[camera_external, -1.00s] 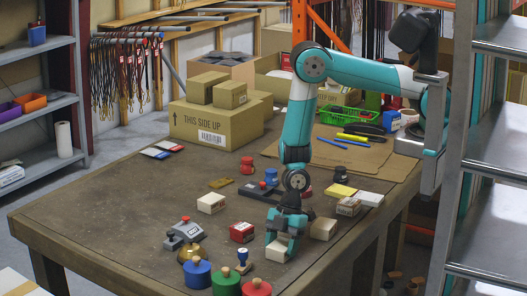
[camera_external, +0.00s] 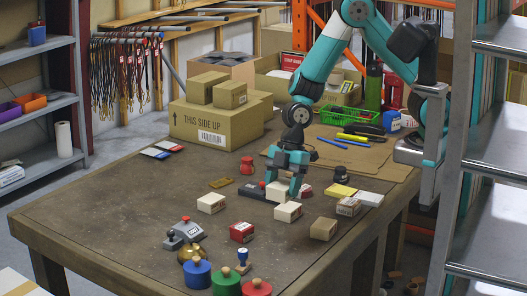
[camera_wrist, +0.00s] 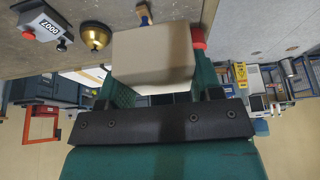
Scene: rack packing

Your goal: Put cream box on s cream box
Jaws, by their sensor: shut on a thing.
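My gripper (camera_external: 286,188) points down over the middle of the table, shut on a cream box (camera_external: 288,211). The box hangs below its fingers; whether it clears the tabletop is hard to tell. In the wrist view the held cream box (camera_wrist: 155,58) fills the space in front of my gripper (camera_wrist: 153,85), with a finger at each side. A second cream box (camera_external: 211,203) lies on the table to the left, apart from the held one. I cannot read the labels on either.
A red box (camera_external: 242,231) lies in front of my gripper and a tan box (camera_external: 323,229) to its right. A dark tray-like item (camera_external: 253,191) is close behind-left. A brass bell (camera_external: 191,254) and knobbed cylinders (camera_external: 227,279) stand at the front. The left tabletop is largely clear.

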